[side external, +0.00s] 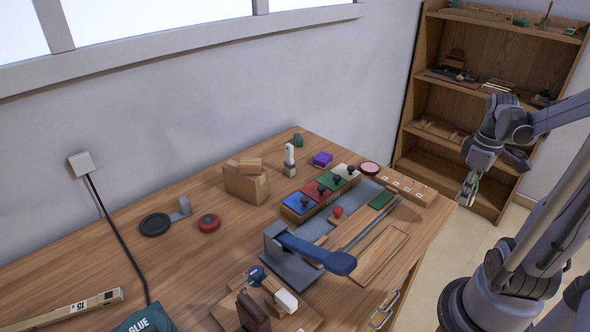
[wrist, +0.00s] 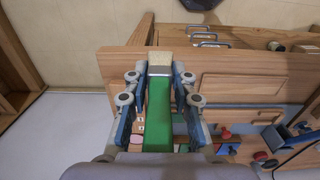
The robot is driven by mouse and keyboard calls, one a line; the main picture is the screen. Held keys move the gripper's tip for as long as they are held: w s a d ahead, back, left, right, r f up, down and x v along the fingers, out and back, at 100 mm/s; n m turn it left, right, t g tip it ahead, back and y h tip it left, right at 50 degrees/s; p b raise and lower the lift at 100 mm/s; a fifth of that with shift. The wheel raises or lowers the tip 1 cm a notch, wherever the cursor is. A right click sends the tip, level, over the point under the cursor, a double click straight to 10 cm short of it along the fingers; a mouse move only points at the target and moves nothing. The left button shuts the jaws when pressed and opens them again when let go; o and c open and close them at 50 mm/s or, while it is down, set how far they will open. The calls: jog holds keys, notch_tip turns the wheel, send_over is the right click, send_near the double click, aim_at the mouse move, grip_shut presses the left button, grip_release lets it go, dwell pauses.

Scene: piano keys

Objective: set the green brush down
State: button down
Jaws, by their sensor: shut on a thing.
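The green brush (wrist: 158,110) has a flat green body and a pale beige block-like end (wrist: 159,62). My gripper (wrist: 159,78) is shut on it, with one finger along each side, in the wrist view. In the side view my gripper (side external: 468,192) hangs just beyond the right end of the wooden workbench (side external: 130,265). The brush is small and mostly hidden between the fingers there. In the wrist view the bench edge lies behind the brush; I cannot tell the exact gap.
A wooden shelf (side external: 490,120) with small items stands behind my gripper. The bench's left middle has free room.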

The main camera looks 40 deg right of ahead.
send_over(411, 218)
notch_tip(411, 218, down, 6)
jog(key=shift+s+f, duration=0.1)
jog(key=shift+f, duration=2.2)
jog(key=shift+f, duration=0.1)
jog(key=c, duration=1.1)
grip_release()
